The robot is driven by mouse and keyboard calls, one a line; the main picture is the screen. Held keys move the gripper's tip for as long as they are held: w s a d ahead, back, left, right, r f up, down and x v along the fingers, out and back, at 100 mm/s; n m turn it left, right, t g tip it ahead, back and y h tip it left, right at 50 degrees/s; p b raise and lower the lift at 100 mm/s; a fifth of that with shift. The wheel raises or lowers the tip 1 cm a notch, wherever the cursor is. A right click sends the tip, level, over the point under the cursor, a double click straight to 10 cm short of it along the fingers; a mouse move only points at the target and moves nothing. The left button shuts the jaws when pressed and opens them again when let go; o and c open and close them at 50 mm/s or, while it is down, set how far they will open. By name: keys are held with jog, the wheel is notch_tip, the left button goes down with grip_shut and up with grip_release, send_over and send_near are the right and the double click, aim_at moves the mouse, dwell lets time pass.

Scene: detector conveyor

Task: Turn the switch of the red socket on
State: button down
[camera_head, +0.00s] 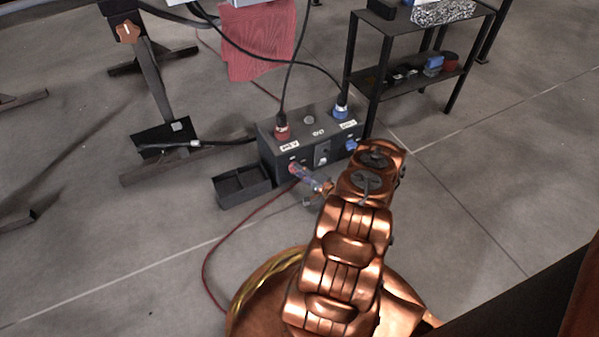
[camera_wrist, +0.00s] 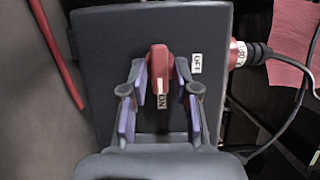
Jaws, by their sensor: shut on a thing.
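The dark switch box (camera_head: 268,146) stands on the floor. The red socket (camera_head: 282,133) with its plug is on its top left and also shows in the wrist view (camera_wrist: 238,53). In the wrist view, the red switch (camera_wrist: 159,62) lies between the two fingers of my gripper (camera_wrist: 160,75), which is shut on it. The switch's white-marked end points down in the picture, beside the ON label (camera_wrist: 165,101). The OFF label (camera_wrist: 196,64) is to the right. In the head view my gripper (camera_head: 303,174) is at the box's front left, largely covering the red switch.
A blue socket (camera_head: 341,111) and a blue switch (camera_head: 351,146) are on the box's right side. An open black tray (camera_head: 243,187) lies at its left. A dark shelf (camera_head: 425,78) stands behind right. A red cable (camera_head: 213,262) runs along the floor.

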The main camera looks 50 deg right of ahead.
jog(key=shift+w+a, duration=0.1)
jog(key=shift+w, duration=0.15)
jog(key=c, duration=1.1)
grip_release()
jog(key=shift+s, duration=0.2)
jog(key=s, duration=1.1)
jog(key=shift+s+d, duration=0.35)
jog(key=shift+d, duration=0.05)
